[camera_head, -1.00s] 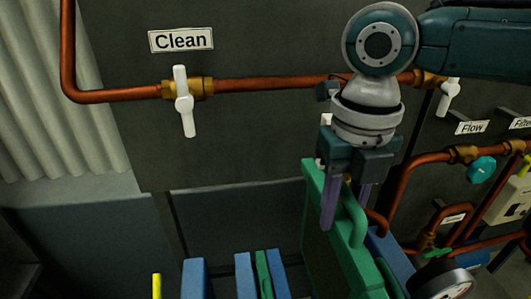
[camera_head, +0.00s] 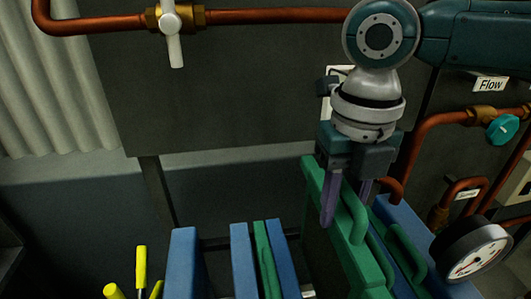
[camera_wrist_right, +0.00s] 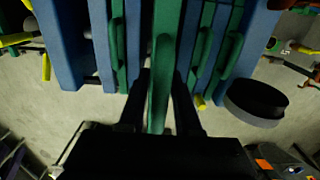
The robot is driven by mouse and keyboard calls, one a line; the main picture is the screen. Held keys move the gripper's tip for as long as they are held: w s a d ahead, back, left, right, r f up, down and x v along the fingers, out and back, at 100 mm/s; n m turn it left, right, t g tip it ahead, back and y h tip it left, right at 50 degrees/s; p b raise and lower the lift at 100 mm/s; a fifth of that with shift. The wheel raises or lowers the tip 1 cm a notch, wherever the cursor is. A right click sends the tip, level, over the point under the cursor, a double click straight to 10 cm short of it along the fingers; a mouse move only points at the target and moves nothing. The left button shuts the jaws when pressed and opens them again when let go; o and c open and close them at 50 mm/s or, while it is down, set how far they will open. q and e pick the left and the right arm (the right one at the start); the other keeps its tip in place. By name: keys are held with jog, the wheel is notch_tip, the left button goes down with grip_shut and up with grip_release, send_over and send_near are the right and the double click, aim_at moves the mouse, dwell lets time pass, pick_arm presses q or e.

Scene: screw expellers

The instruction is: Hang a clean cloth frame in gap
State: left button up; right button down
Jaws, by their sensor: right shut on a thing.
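My right gripper (camera_head: 348,195) is shut on the handle of a green frame (camera_head: 325,222) in the head view. The green frame hangs from the gripper, upright and slightly angled. In the right wrist view the two dark fingers (camera_wrist_right: 160,100) straddle the green handle (camera_wrist_right: 159,75). To the left stand blue plates (camera_head: 184,262) and (camera_head: 243,258) with a thin green frame (camera_head: 265,260) among them. A gap shows between the left blue plate and the blue plate beside it. More green frame handles (camera_head: 405,250) and a blue plate (camera_head: 400,222) are right of the held frame. My left gripper is not in view.
A copper pipe (camera_head: 270,16) with a white-handled valve (camera_head: 172,35) crosses the dark wall panel. A pressure gauge (camera_head: 470,252) stands close at the right, below a teal valve knob (camera_head: 502,129). Yellow handles (camera_head: 141,262) stick up at the lower left.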

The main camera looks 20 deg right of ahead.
notch_tip(320, 180, down, 2)
jog(key=shift+f+b, duration=0.2)
jog(key=shift+b, duration=0.65)
notch_tip(320, 180, down, 13)
jog(key=b, duration=0.8)
jog(key=shift+b, duration=0.35)
jog(key=c, duration=0.5)
grip_release()
notch_tip(320, 180, up, 10)
jog(key=shift+r, duration=0.1)
